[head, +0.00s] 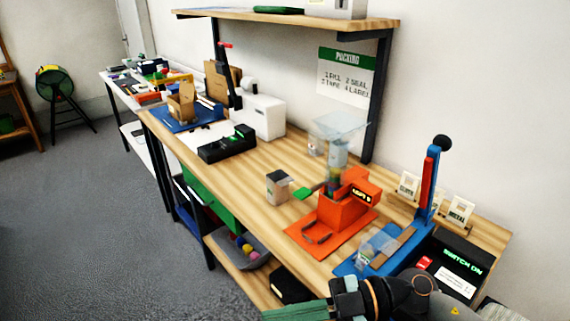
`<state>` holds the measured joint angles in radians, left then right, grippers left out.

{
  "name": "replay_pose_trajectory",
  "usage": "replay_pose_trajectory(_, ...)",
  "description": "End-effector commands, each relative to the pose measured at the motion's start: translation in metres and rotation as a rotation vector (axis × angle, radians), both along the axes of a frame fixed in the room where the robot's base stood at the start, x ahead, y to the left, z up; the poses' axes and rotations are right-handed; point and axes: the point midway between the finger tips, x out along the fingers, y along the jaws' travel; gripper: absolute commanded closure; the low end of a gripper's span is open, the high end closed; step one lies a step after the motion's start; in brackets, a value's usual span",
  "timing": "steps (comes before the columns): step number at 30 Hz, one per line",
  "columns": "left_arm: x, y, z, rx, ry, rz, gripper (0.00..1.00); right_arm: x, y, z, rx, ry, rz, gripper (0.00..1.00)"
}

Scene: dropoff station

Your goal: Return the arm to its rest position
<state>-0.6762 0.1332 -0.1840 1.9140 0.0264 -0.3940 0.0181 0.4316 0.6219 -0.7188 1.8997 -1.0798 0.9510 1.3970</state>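My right arm comes in at the bottom right, in front of the packing table (225,170). Its gripper (296,312) points left at the bottom edge of the picture, near the table's front edge. Only a green ribbed part of it shows, and the rest is cut off, so I cannot tell whether it is open or shut. I see no object in it. My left gripper is not in view.
Near the arm are a blue lever press (426,205), a black box with a lit display (455,268) and an orange machine (343,212). A small box (277,186) stands left of them. A grey bin (240,255) sits on the lower shelf.

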Motion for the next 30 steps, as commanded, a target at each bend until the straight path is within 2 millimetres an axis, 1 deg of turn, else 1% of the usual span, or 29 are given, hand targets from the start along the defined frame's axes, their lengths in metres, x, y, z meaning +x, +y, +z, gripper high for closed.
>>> replay_pose_trajectory(1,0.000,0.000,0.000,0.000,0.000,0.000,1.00,0.005,0.006,0.008,0.123,0.026,-0.076,1.00)
replay_pose_trajectory(2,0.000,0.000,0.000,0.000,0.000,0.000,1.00,0.011,0.007,0.013,0.190,0.036,-0.132,1.00)
replay_pose_trajectory(4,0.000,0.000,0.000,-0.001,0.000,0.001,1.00,0.028,0.002,0.019,0.321,0.067,-0.285,1.00)
replay_pose_trajectory(5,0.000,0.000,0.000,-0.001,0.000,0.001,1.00,0.036,-0.002,0.018,0.365,0.083,-0.358,1.00)
replay_pose_trajectory(7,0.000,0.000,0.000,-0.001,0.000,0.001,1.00,0.056,-0.017,0.009,0.438,0.131,-0.541,1.00)
replay_pose_trajectory(8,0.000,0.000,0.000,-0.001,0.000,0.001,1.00,0.064,-0.026,0.001,0.457,0.155,-0.624,1.00)
replay_pose_trajectory(9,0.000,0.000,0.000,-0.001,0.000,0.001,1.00,0.073,-0.038,-0.012,0.469,0.191,-0.734,1.00)
replay_pose_trajectory(11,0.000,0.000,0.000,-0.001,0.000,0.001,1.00,0.082,-0.058,-0.040,0.459,0.254,-0.900,1.00)
replay_pose_trajectory(13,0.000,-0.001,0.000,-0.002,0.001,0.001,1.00,0.085,-0.084,-0.081,0.407,0.340,-1.087,1.00)
replay_pose_trajectory(14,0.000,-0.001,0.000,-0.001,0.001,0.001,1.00,0.082,-0.095,-0.101,0.372,0.383,-1.163,1.00)
replay_pose_trajectory(15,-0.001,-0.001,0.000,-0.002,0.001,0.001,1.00,0.076,-0.109,-0.128,0.318,0.439,-1.254,1.00)
replay_pose_trajectory(17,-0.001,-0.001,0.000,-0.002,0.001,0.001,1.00,0.060,-0.127,-0.167,0.223,0.522,-1.366,1.00)
replay_pose_trajectory(18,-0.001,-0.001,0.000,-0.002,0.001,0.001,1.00,0.047,-0.138,-0.192,0.158,0.577,-1.424,1.00)
replay_pose_trajectory(20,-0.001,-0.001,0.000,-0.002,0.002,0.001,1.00,0.024,-0.150,-0.224,0.059,0.654,-1.490,1.00)
replay_pose_trajectory(21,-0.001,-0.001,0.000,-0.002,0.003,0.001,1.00,0.009,-0.156,-0.242,-0.001,0.701,-1.523,1.00)
replay_pose_trajectory(24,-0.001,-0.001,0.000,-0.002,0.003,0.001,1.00,-0.026,-0.167,-0.276,-0.127,0.798,-1.568,1.00)
replay_pose_trajectory(25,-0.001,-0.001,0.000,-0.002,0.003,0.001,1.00,-0.035,-0.168,-0.284,-0.156,0.821,-1.575,1.00)
replay_pose_trajectory(27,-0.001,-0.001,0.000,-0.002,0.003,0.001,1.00,-0.050,-0.171,-0.295,-0.207,0.860,-1.585,1.00)
replay_pose_trajectory(30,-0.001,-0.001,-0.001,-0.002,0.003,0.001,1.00,-0.062,-0.173,-0.304,-0.246,0.889,-1.589,1.00)
